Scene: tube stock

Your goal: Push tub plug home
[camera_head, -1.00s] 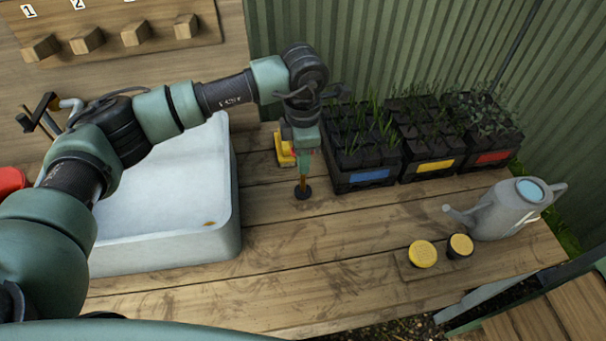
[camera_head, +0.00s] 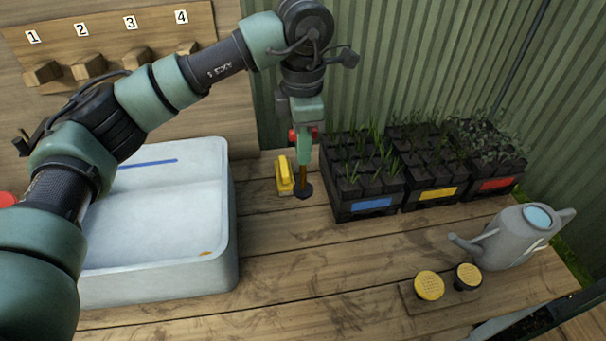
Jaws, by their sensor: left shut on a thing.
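My left gripper (camera_head: 303,158) is shut on a short brown handle (camera_head: 302,178) with a dark round end (camera_head: 303,191). It hangs upright over the bench, right of the tub; I cannot tell if this is the plug. The pale tub (camera_head: 170,215) stands at the left, partly covered by my left arm. A small orange-brown patch (camera_head: 205,253) shows at its near right corner; I cannot tell what it is. A blue strip (camera_head: 148,163) lies along its far side. My right gripper is not in view.
A yellow block (camera_head: 285,177) stands just left of the held thing. Black plant trays (camera_head: 368,213) stand to its right. The bench front middle (camera_head: 310,270) is clear.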

